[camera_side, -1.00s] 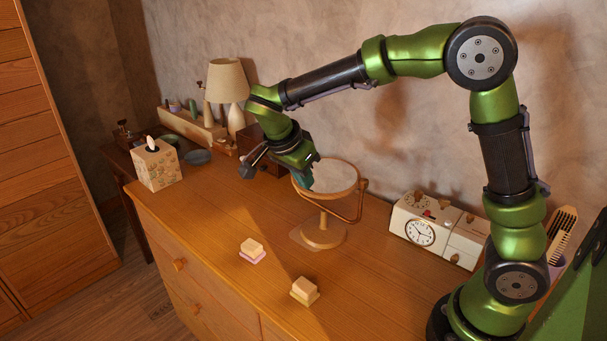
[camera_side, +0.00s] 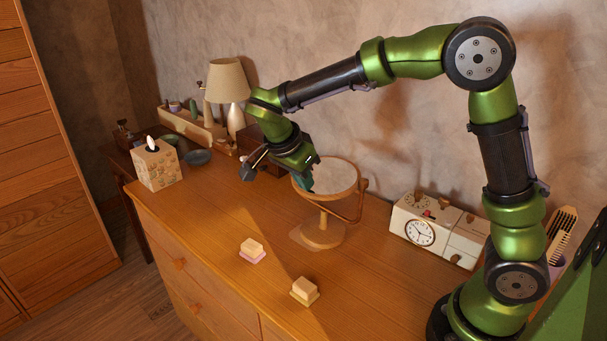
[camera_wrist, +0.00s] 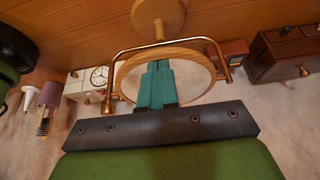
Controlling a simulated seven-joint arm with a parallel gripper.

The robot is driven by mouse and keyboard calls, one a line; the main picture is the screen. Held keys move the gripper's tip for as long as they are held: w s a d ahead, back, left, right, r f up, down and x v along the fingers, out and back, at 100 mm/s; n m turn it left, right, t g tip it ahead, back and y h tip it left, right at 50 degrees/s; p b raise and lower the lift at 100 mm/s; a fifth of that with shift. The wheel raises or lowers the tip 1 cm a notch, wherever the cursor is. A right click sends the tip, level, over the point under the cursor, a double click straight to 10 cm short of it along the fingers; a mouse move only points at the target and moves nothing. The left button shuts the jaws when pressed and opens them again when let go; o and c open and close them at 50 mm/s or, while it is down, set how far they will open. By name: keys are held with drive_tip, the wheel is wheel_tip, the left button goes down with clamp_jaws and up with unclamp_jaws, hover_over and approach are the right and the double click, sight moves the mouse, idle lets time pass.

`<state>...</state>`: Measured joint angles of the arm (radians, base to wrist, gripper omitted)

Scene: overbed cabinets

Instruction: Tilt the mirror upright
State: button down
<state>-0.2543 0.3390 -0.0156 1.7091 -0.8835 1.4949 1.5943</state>
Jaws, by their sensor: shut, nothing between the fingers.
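The round mirror (camera_side: 335,178) has a wooden rim and hangs in a bent metal bracket (camera_side: 352,212) on a round wooden base (camera_side: 322,233) on the dresser. Its face is tilted well back, facing mostly upward. My gripper (camera_side: 307,186) is at the mirror's left edge, with its teal fingers in front of the glass. In the wrist view the mirror (camera_wrist: 205,78) lies behind the teal fingers (camera_wrist: 157,68), which are closed together with nothing between them. Whether the fingertips touch the mirror cannot be told. They hide the middle of the glass.
A clock box (camera_side: 420,232) stands to the right of the mirror. Two small blocks, one at left (camera_side: 252,248) and one at right (camera_side: 305,290), lie in front. A tissue box (camera_side: 156,163) and a lamp (camera_side: 227,82) stand at left. The dresser's front is mostly clear.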

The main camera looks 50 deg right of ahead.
drive_tip(key=shift+f, duration=0.7)
drive_tip(key=shift+d+f, duration=0.1)
drive_tip(key=shift+f, duration=0.3)
idle(0.3)
